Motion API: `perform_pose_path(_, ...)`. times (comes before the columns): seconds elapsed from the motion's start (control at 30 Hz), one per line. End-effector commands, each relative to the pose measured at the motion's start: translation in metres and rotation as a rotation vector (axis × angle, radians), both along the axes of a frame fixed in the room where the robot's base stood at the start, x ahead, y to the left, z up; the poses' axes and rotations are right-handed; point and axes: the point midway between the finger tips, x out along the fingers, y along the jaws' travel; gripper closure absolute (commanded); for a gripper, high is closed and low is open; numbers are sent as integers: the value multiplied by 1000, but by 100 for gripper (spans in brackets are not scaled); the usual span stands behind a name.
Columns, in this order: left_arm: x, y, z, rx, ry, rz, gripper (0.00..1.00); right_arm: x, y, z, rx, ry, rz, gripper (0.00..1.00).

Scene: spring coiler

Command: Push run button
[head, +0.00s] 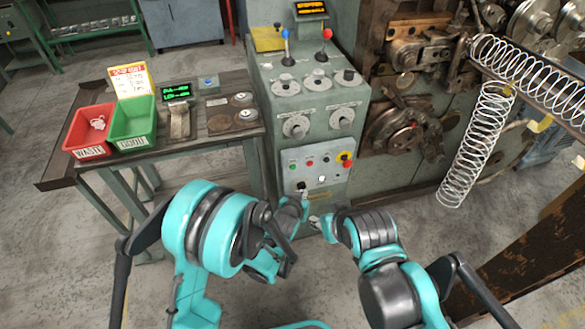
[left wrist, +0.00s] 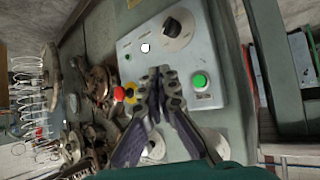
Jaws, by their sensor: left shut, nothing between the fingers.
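The grey control panel (head: 335,172) is on the front of the coiler cabinet, low down. Its green button (left wrist: 199,81) is in clear view in the left wrist view, to the right of my fingers; its label is too small to read. My left gripper (left wrist: 158,76) is shut and empty in front of the panel, between the green button and the red-and-yellow stop button (left wrist: 120,93). I cannot tell whether the fingertips touch the panel. In the head view my left gripper (head: 302,192) is small and just below the buttons. My right arm's wrist shows beside it; its fingers are unclear.
A black rotary knob (left wrist: 172,27) and a white round lamp or button (left wrist: 145,48) are also on the panel. The bench (head: 190,145) with red (head: 91,131) and green bins (head: 132,124) stands left. Coiled springs (head: 478,145) hang right. My two arms are close together.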

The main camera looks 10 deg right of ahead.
Motion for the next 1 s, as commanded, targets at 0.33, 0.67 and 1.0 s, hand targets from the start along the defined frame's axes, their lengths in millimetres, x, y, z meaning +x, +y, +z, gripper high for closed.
perform_pose_path(0.33,41,2,0,-1,1,3,100,0,0,0,0,0,0,60)
perform_pose_path(0.67,79,3,0,0,0,1,100,0,0,0,0,0,0,60)
perform_pose_path(1.0,86,3,0,-1,0,1,100,0,0,0,0,0,0,60)
